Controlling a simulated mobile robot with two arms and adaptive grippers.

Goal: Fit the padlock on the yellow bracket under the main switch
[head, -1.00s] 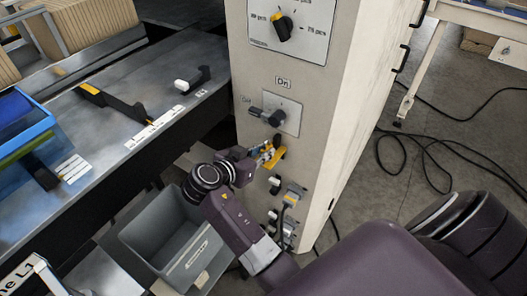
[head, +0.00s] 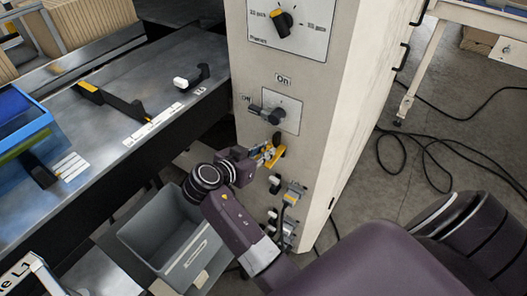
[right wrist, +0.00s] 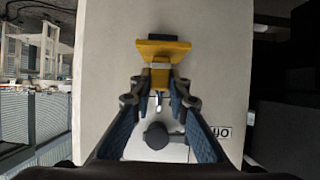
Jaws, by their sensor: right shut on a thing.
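The yellow bracket (head: 278,151) sticks out of the pale cabinet front just below the main switch (head: 268,114). My right gripper (head: 262,155) is at the bracket, in front of the cabinet. In the right wrist view, the gripper (right wrist: 160,80) is shut on the padlock (right wrist: 159,77), a small yellow body with a bit of bright metal showing. The bracket (right wrist: 163,48) appears just beyond the padlock there, and the switch knob (right wrist: 156,136) shows between the fingers. Whether the shackle passes through the bracket cannot be told. My left gripper is out of view.
Below the bracket, more switches and connectors (head: 291,195) stick out of the cabinet. A grey bin (head: 150,240) stands below my right gripper. A metal bench (head: 110,95) with a blue tray (head: 22,120) is at the left. Black cables (head: 410,140) lie on the floor at the right.

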